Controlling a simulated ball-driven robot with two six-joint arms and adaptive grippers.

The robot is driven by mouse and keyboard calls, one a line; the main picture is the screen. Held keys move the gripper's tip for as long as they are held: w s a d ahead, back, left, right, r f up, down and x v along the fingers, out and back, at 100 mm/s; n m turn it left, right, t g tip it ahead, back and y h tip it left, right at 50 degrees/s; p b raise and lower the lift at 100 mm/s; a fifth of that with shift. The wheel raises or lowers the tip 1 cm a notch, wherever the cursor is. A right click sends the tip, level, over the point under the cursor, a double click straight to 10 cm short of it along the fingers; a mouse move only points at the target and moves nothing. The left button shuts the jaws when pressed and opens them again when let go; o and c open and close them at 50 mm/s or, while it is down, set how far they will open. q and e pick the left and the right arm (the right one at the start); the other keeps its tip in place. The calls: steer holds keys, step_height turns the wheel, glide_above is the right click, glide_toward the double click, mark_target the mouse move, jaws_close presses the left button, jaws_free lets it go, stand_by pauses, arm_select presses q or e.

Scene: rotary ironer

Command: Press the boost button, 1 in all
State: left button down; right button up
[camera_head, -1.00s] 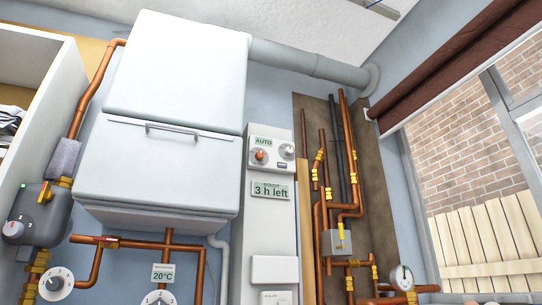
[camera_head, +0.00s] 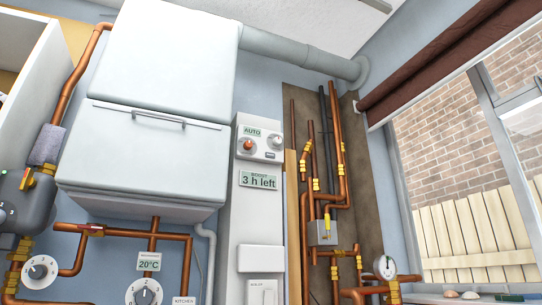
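A tall white control panel (camera_head: 258,215) stands right of the white boiler (camera_head: 165,65). The boost display (camera_head: 259,181) below reads "3 h left". Neither of my grippers is in view.
Copper pipes with yellow fittings (camera_head: 330,190) run right of the panel. Lower left are a round dial (camera_head: 40,271), a 20°C display (camera_head: 149,262) and another dial (camera_head: 144,293). A blank white cover (camera_head: 261,258) and a BOILER switch (camera_head: 262,292) sit low on the panel. A window is at right.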

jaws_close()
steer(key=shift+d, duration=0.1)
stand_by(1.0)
